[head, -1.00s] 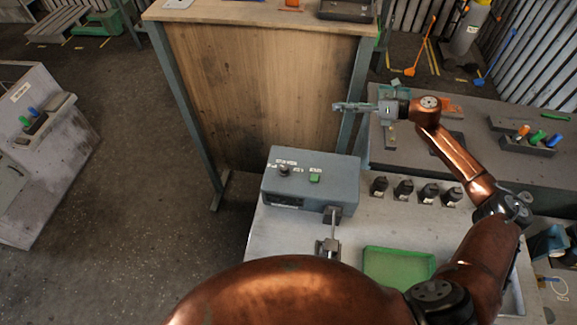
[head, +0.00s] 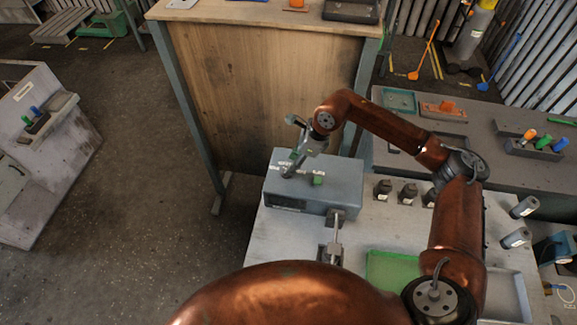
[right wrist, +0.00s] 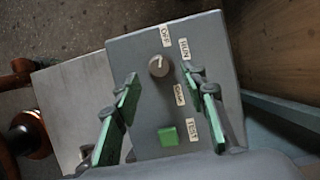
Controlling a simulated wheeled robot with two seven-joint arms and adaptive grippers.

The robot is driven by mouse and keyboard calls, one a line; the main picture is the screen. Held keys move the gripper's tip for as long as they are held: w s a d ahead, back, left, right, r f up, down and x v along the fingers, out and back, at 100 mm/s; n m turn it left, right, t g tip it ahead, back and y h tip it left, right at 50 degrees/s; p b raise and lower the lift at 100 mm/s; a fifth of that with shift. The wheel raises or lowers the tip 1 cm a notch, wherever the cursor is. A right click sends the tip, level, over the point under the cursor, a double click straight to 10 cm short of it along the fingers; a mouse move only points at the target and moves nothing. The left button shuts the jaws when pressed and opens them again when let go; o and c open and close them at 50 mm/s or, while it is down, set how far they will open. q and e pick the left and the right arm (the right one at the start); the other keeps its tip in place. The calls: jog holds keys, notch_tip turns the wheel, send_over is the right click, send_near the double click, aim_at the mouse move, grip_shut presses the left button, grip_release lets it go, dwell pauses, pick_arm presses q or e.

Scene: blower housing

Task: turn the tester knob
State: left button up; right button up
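The tester is a grey-blue box (head: 330,190) on the near bench in the head view. Its knob (right wrist: 158,65) is round and grey with a pale pointer mark, between the OFF and RUN labels in the right wrist view. A green square button (right wrist: 168,136) sits beside the TEST label, and it also shows in the head view (head: 319,180). My right gripper (head: 293,155) is over the tester's knob end, and its arm partly hides the top. In the right wrist view its green-padded fingers (right wrist: 162,82) are apart, with the knob ahead between them, not gripped. My left gripper is not in view.
A green tray (head: 392,268) lies in front. A wooden-panelled bench (head: 265,90) stands behind the tester. A metal fixture (head: 335,240) adjoins the tester's front.

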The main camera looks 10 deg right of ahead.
jog(key=shift+x, duration=1.75)
jog(key=shift+c, duration=0.7)
grip_shut()
